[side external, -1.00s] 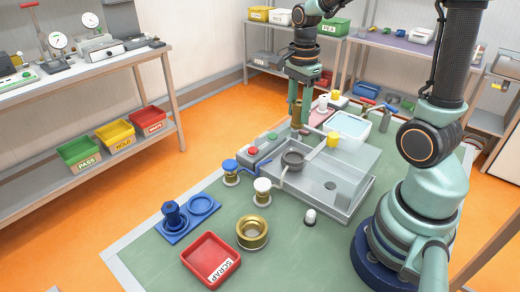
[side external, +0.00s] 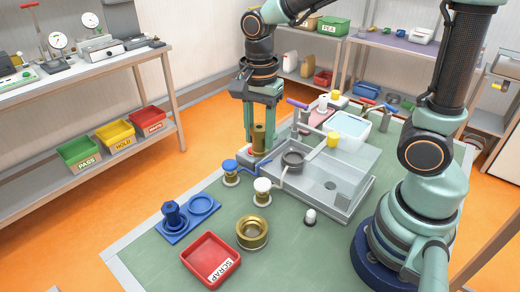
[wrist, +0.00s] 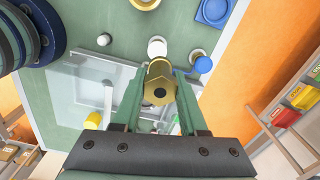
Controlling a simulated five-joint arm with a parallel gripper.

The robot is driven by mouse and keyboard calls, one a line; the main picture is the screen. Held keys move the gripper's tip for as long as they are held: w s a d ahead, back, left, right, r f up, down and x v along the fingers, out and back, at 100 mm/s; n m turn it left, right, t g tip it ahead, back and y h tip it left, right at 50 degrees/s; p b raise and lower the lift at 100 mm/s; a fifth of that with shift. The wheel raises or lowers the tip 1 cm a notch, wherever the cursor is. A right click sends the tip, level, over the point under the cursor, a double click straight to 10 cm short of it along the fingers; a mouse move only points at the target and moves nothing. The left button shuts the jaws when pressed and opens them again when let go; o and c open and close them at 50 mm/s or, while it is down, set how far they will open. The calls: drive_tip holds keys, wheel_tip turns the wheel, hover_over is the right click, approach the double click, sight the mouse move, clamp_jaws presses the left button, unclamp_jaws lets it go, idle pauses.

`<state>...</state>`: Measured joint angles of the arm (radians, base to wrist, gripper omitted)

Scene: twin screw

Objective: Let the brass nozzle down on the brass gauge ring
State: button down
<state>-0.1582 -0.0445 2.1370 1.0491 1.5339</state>
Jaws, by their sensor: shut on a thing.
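The brass nozzle (side external: 258,138) is upright between the fingers of my gripper (side external: 259,147), which is shut on it. In the wrist view the nozzle (wrist: 160,84) shows its hexagonal end with a dark hole, between the two green fingers (wrist: 160,98). The brass gauge ring (side external: 252,244) sits on the green bench near the front, below my gripper in the side picture and well apart from the nozzle. In the wrist view the ring (wrist: 146,4) is cut off by the top edge.
A grey sink tray (side external: 335,205) lies to the right. A red SCRAP bin (side external: 210,258) and a blue fixture (side external: 185,228) lie left of the ring.

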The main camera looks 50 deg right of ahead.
drive_tip(key=shift+s+a+f+n, duration=0.65)
drive_tip(key=shift+s+a+f, duration=0.3)
drive_tip(key=shift+a+f, duration=0.7)
drive_tip(key=shift+s+a+f+n, duration=0.6)
drive_tip(key=shift+s+a+f, duration=0.35)
drive_tip(key=shift+a+f, duration=0.7)
drive_tip(key=shift+s+a+f+n, duration=0.65)
drive_tip(key=shift+s+a+f, duration=0.3)
drive_tip(key=shift+a+f, duration=0.7)
drive_tip(key=shift+d+f, duration=0.25)
drive_tip(key=shift+f, duration=0.95)
drive_tip(key=shift+c, duration=1.8)
unclamp_jaws()
drive_tip(key=shift+o, duration=0.3)
drive_tip(key=o, duration=0.3)
